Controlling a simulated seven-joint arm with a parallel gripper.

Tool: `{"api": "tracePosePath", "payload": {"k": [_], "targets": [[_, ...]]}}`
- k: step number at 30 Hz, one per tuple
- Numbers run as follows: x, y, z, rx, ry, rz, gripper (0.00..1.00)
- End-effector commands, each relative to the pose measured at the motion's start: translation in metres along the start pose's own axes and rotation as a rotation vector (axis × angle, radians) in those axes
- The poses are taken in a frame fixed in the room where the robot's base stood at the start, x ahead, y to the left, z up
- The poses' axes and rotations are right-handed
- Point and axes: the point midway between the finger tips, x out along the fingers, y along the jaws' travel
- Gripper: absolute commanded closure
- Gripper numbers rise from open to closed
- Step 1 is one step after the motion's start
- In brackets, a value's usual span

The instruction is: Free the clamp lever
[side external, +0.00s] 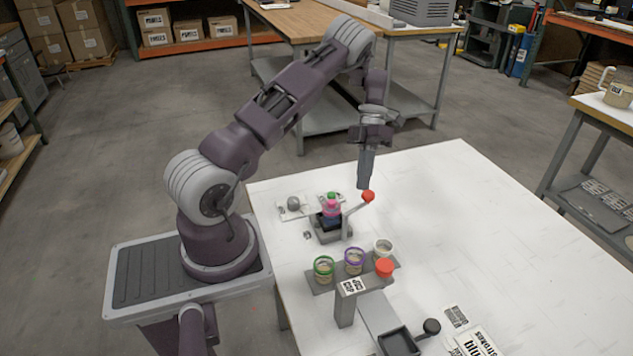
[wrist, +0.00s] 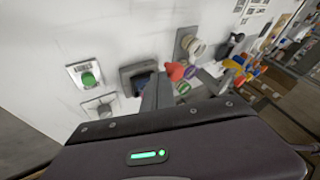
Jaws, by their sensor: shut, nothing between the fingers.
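The clamp lever (side external: 355,208) is a grey arm with a red knob at its end, rising to the right from a dark clamp (side external: 325,236). A pink and blue piece (side external: 331,209) sits in the clamp. My gripper (side external: 363,186) points down with its fingers shut and empty, its tips just above and left of the red knob; I cannot tell whether they touch it. In the wrist view the red knob (wrist: 175,72) shows just right of the grey fingers, and the dark clamp (wrist: 136,77) lies to their left, partly hidden.
A rack (side external: 318,289) holds green, purple and white-rimmed jars in front of the clamp. Another red knob (side external: 384,267) stands by it on a grey post. A grey ball (side external: 293,204) on a plate lies behind left. A dark tray (side external: 398,342) is at the front.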

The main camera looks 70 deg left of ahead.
Motion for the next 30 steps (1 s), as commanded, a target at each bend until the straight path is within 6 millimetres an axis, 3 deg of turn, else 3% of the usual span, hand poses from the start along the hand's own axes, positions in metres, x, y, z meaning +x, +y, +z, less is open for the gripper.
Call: {"api": "tracePosePath", "payload": {"k": [12,30], "targets": [[0.005,-0.018,0.009,0.169,0.089,0.090,1.00],[0.007,-0.022,0.010,0.202,0.108,0.105,1.00]]}}
